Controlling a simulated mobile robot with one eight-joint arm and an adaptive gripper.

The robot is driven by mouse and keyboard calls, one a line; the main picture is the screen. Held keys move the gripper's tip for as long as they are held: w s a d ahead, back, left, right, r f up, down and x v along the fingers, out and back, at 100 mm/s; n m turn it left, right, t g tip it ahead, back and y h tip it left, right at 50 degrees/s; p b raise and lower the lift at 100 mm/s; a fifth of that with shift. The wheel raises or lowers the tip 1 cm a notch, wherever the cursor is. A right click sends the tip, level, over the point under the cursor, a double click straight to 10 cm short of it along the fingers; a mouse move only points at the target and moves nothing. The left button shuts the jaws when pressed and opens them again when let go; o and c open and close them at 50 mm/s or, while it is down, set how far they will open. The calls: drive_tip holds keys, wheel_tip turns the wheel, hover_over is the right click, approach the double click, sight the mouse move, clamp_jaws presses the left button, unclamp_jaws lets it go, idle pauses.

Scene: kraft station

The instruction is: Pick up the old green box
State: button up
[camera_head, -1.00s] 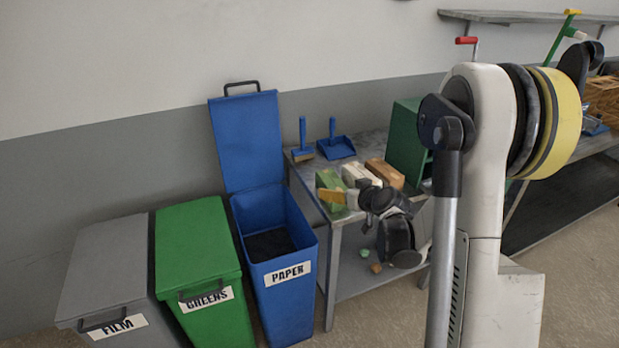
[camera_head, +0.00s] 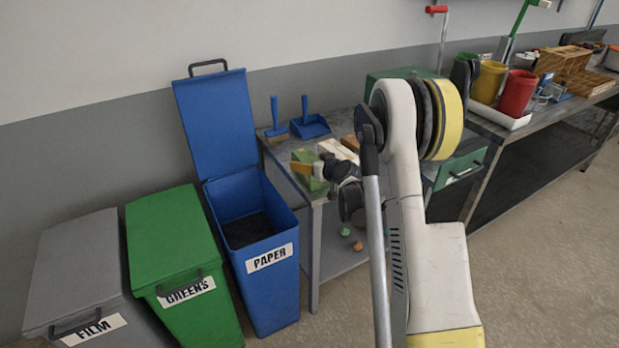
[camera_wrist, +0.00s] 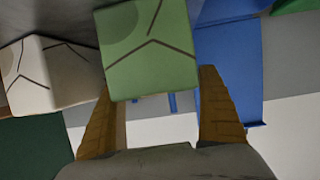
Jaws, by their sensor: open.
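The green box (camera_head: 303,155) sits on the left end of the grey metal table, at its front corner. In the wrist view the box (camera_wrist: 150,50) has dark lines and a darker round patch on it. My gripper (camera_wrist: 158,84) is open, with its two brown fingers pointing at the box, one toward each side. The box lies ahead of and partly between the fingertips; I cannot tell whether they touch it. In the head view my gripper (camera_head: 308,170) is at the box and hides part of it.
A white box (camera_head: 335,149) stands close beside the green one, with a brown box (camera_head: 350,142) beyond. A blue brush (camera_head: 276,120) and dustpan (camera_head: 310,126) lie behind. The open blue PAPER bin (camera_head: 237,182) stands left of the table, beside the closed GREENS bin (camera_head: 176,235) and FILM bin (camera_head: 75,265).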

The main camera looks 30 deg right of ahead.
drive_tip(key=shift+w+f, duration=0.1)
drive_tip(key=shift+w, duration=0.25)
drive_tip(key=c, duration=1.3)
